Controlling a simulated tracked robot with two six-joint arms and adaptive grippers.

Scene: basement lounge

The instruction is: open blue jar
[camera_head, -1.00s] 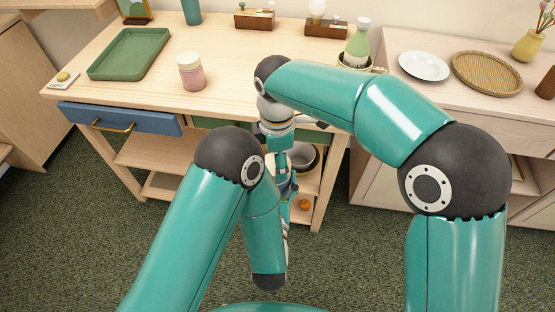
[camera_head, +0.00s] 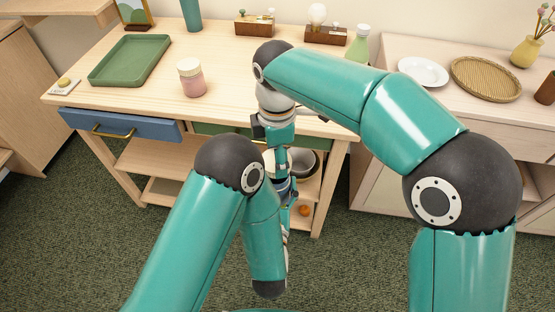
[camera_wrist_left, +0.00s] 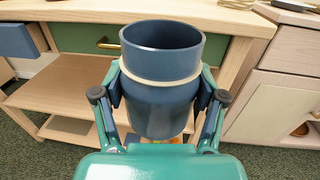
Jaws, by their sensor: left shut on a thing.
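The dark blue jar (camera_wrist_left: 158,110) with a cream band stands upright in the left wrist view. Its top is open and I see into its hollow inside. My left gripper (camera_wrist_left: 160,84) is shut on it, one finger on each side. In the head view the jar and left gripper are mostly hidden behind my own arms. My right gripper (camera_head: 275,145) points down above that spot, in front of the table. A pale round shape shows by its fingers, but I cannot make out what it is or whether the fingers are shut on it.
The wooden table (camera_head: 120,98) carries a green tray (camera_head: 130,60), a pink jar with a cream lid (camera_head: 192,78) and wooden boxes at the back. A grey bowl (camera_head: 303,160) sits on the shelf below. A white plate (camera_head: 423,72) and woven tray (camera_head: 486,78) lie on the right cabinet.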

